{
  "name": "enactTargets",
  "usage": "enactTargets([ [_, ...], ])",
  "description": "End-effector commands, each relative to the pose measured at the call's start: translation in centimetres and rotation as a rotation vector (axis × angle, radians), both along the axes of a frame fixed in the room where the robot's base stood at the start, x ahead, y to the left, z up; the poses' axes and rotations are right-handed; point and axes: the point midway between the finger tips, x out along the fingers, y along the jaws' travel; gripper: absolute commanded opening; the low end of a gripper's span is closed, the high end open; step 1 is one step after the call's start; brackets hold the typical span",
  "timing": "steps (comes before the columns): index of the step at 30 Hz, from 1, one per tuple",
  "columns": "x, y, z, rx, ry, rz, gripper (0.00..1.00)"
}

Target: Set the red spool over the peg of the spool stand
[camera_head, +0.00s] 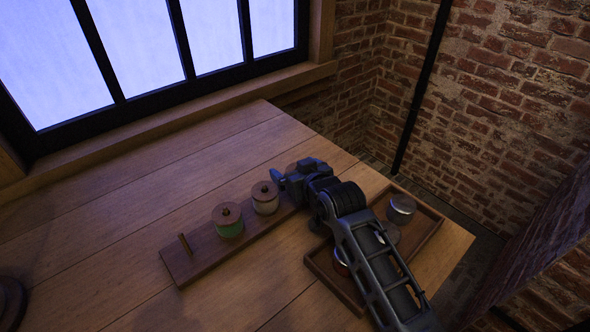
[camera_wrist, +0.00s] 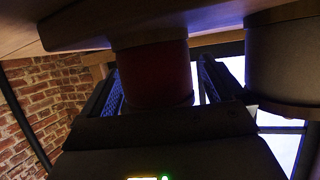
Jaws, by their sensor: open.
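The spool stand (camera_head: 197,261) is a long dark wood board on the table, with a bare upright peg (camera_head: 184,243) at its near left end. A green spool (camera_head: 228,222) and a cream spool (camera_head: 265,199) stand along it; the cream one also shows in the wrist view (camera_wrist: 285,62). The red spool (camera_wrist: 152,72) is between the fingers of my gripper (camera_wrist: 157,88) in the wrist view, beside the cream spool at the board's far end. My gripper (camera_head: 294,174) is open around it. In the head view my arm mostly hides the red spool, and its lower flange contact is unclear.
A wooden tray (camera_head: 432,222) with metal-lidded jars (camera_head: 401,207) lies right of the stand, partly under my arm. A dark round object (camera_head: 10,297) is at the left edge.

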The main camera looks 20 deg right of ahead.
Motion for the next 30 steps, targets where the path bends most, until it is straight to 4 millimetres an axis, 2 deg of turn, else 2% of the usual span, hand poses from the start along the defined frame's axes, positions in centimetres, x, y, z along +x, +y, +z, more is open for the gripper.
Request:
enactTargets([
  [10,0.0,0.0,0.5,0.000,0.000,0.000,0.96],
  [14,0.0,0.0,2.4,0.000,-0.003,0.000,0.96],
  [17,0.0,0.0,4.4,0.000,-0.004,0.000,0.96],
  [21,-1.6,-2.7,5.8,0.001,-0.001,-0.005,0.96],
  [30,-4.4,-7.5,9.1,0.000,-0.001,-0.004,0.96],
])
